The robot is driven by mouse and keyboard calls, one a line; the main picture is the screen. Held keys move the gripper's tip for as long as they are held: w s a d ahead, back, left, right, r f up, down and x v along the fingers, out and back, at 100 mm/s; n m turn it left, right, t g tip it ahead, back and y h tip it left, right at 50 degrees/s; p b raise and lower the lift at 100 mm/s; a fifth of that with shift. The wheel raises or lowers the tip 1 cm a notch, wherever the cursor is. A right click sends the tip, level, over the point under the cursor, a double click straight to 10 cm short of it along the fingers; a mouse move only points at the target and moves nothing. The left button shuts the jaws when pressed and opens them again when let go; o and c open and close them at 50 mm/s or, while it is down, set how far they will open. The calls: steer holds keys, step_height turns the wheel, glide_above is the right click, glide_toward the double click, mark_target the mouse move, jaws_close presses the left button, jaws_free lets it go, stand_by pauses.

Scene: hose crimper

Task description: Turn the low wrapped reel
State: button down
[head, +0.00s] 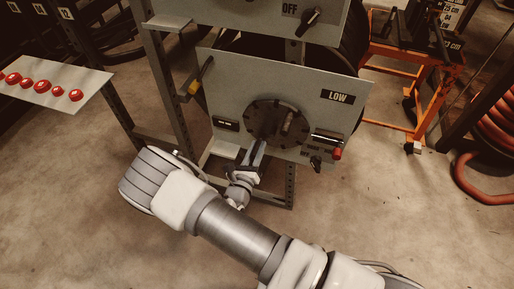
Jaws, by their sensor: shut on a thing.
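The low wrapped reel's panel (225,90) is a pale plate marked LOW, standing below an upper plate with an OFF switch. A dark round disc (294,108) with a raised middle piece sits on the panel's face. My gripper (263,142) reaches up from below to the disc's lower left part and is shut on it. The exact part between the fingers is small and dark, partly hidden by the fingers. The wrapped reel behind the panel is mostly hidden.
A red-ended lever (337,154) and a small dark knob (315,163) are at the panel's lower right. A yellow-handled lever (194,87) is at its left edge. A shelf with red buttons (42,86) is at left, an orange cart (408,60) at right. Floor in front is clear.

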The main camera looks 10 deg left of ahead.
stand_by(0.3)
steer(key=shift+a+r+p, duration=0.2)
steer(key=shift+r+p, duration=0.05)
steer(key=shift+p, duration=0.1)
steer(key=shift+f, duration=0.1)
steer(key=shift+a, duration=0.1)
steer(key=shift+a+r, duration=0.25)
steer(key=shift+a, duration=0.1)
steer(key=c, duration=0.7)
jaws_free()
steer(key=shift+d+f, duration=0.1)
steer(key=shift+d, duration=0.05)
steer(key=shift+s, duration=0.1)
